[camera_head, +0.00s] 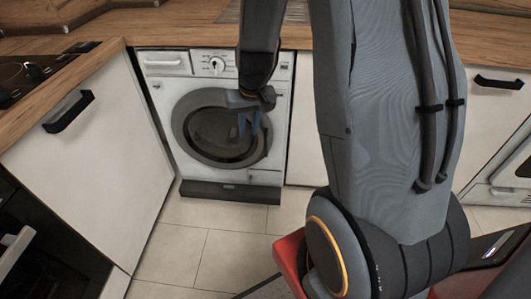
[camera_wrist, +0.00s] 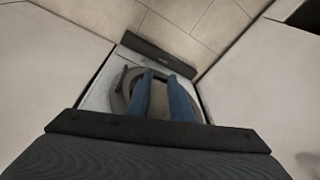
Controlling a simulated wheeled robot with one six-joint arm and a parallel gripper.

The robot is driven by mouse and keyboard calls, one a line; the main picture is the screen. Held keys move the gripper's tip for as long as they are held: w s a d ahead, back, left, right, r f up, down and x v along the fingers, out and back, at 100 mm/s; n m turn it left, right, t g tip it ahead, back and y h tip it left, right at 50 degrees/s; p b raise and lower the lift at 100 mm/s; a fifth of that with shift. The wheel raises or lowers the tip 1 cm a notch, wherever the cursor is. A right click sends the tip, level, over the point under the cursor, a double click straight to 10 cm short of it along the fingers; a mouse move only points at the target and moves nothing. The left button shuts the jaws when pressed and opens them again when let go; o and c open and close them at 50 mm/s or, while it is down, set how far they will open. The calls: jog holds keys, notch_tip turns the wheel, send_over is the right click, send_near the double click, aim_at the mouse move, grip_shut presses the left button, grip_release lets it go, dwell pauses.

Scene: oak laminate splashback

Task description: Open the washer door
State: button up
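The white washer (camera_head: 162,84) stands under the counter in the head view, left of centre. Its round door (camera_head: 190,106) has a grey rim and dark glass and looks closed against the front. My gripper (camera_head: 248,128) is in front of the door's upper right part; its blue fingers overlap the rim in the picture. Whether they touch it, I cannot tell. In the wrist view, the two blue fingers of my gripper (camera_wrist: 162,78) are apart with a gap between them, and the washer door (camera_wrist: 125,82) shows behind them.
A white cabinet (camera_head: 100,140) with a black handle stands left of the washer, and another cabinet (camera_head: 480,115) is at the right. A wooden counter (camera_head: 190,30) runs above. A dark plinth (camera_head: 230,192) juts out below the washer. The tiled floor (camera_head: 190,245) in front is clear.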

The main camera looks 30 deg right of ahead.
jog(key=w+d+f+m+b, duration=0.1)
jog(key=w+d+f, duration=0.2)
jog(key=f, duration=0.2)
jog(key=w+d+f+b, duration=0.2)
jog(key=w+d+f, duration=0.1)
jog(key=f, duration=0.2)
jog(key=m+t+h+b, duration=0.1)
jog(key=t+h+b, duration=0.1)
jog(key=b, duration=0.1)
send_near(267, 144)
jog(key=x, duration=0.4)
jog(key=shift+w+f, duration=0.25)
jog(key=shift+f, duration=0.1)
jog(key=b+x, duration=0.2)
jog(key=x, duration=0.5)
jog(key=shift+f, duration=0.2)
jog(key=shift+c, duration=0.3)
jog(key=shift+g, duration=0.3)
grip_shut()
jog(key=shift+s, duration=0.1)
